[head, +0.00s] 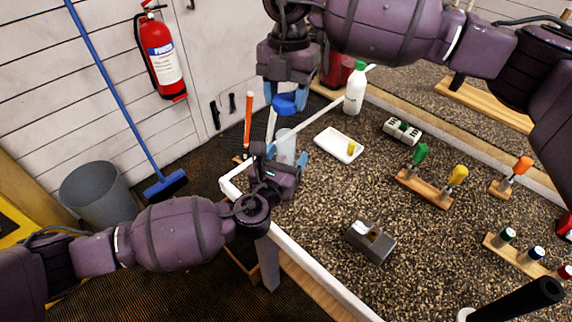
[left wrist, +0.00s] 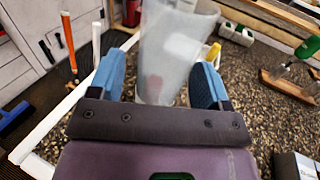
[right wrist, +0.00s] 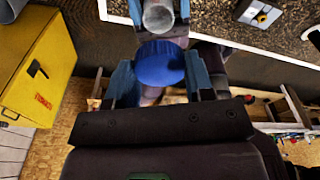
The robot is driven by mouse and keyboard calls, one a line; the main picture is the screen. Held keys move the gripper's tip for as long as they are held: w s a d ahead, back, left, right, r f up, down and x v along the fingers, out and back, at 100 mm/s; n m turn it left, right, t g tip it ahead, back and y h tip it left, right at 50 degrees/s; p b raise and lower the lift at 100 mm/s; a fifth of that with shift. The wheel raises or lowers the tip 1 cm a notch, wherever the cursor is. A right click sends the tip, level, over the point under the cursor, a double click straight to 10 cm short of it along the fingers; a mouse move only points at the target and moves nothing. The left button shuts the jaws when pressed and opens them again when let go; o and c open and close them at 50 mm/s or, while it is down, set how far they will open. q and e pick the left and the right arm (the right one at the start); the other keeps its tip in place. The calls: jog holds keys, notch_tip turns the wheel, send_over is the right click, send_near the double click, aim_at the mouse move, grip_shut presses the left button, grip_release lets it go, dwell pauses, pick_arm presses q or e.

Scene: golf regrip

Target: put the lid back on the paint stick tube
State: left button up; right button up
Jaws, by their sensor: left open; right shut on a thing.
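The paint stick tube (head: 285,147) is a clear, greyish cylinder standing near the table's far left edge. My left gripper (head: 279,158) is open, with its fingers on either side of the tube. The left wrist view shows the tube (left wrist: 172,50) between the two blue fingers; whether they touch it is unclear. The lid (head: 285,104) is a round blue cap. My right gripper (head: 286,96) is shut on it, apart from the tube and above it in the head view. In the right wrist view the lid (right wrist: 159,64) sits between the fingers, with the tube (right wrist: 158,15) beyond it.
A white tray (head: 328,142) with a small yellow piece lies right of the tube. A white bottle (head: 355,90) with a green cap stands behind. Wooden racks with coloured-handled tools (head: 425,190) and a grey block (head: 370,241) lie farther right.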

pick_arm(q)
jog(key=shift+c, duration=0.5)
grip_shut()
pick_arm(e)
jog(key=shift+f, duration=2.5)
jog(key=shift+f, duration=0.9)
jog(key=shift+f, duration=0.55)
